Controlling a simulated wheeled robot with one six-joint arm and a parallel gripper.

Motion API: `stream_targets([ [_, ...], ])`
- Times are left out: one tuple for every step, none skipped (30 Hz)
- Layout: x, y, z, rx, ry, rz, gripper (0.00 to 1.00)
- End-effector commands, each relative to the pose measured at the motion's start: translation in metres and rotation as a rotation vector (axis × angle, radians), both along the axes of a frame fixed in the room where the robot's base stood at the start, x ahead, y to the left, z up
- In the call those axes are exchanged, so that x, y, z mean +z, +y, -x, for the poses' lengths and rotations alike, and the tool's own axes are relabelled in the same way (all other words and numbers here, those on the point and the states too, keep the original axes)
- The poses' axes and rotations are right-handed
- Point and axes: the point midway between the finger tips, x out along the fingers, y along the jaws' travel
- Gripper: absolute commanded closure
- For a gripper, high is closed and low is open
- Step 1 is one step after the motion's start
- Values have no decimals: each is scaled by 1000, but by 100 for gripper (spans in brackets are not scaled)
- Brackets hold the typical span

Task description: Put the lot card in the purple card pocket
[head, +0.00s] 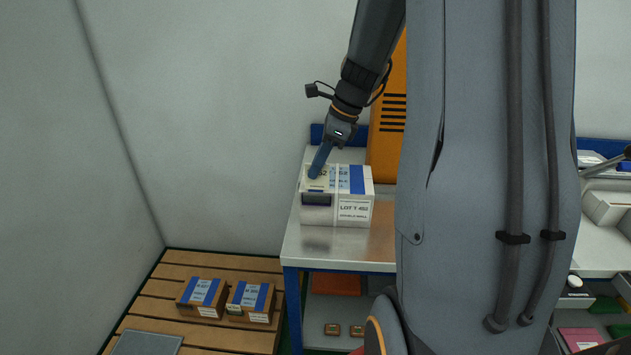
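A white box (338,216) stands on the metal-topped table, with blue bands and printed labels. A small dark purple-blue pocket (317,199) is on the left of its front face. A white label reading "LOT" (354,212) is on the right of that face. My gripper (318,174) points down at the top left of the box, with one blue finger seen edge-on. A pale patch shows near the fingertip, but I cannot tell whether it is the lot card or part of the box's print. Whether the fingers are apart or touch the box is unclear.
The table (330,250) has bare metal in front of the box. Two brown cartons (202,297) (250,302) sit on a wooden pallet (160,290) at lower left. An orange cabinet (388,130) stands behind. My arm hides the middle right; a cluttered bench is at far right.

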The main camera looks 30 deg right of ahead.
Motion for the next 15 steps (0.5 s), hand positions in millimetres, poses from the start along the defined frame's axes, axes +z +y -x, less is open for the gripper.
stream_targets([
  [-4, 0, 0, -1, 0, 0, 100],
  [-5, -1, 0, -1, 0, 0, 100],
  [-8, 0, 0, 0, 1, -1, 100],
  [-10, 0, 0, 0, 1, -1, 100],
  [-12, 0, 0, 0, 1, -1, 100],
  [-16, 0, 1, 0, 2, 0, 100],
  [-20, 0, 1, 0, 3, -1, 100],
  [-24, 1, 1, 1, 3, -2, 100],
  [-30, 1, 1, 2, 4, -1, 100],
  [-35, 1, 1, 2, 4, -1, 100],
  [-38, 1, 1, 2, 3, -2, 100],
  [-42, 1, 1, 2, 2, -1, 100],
  [-44, 1, 0, 3, 1, 0, 100],
  [-45, 1, 0, 2, 1, 1, 100],
  [-45, 1, 0, 3, 0, 1, 100],
])
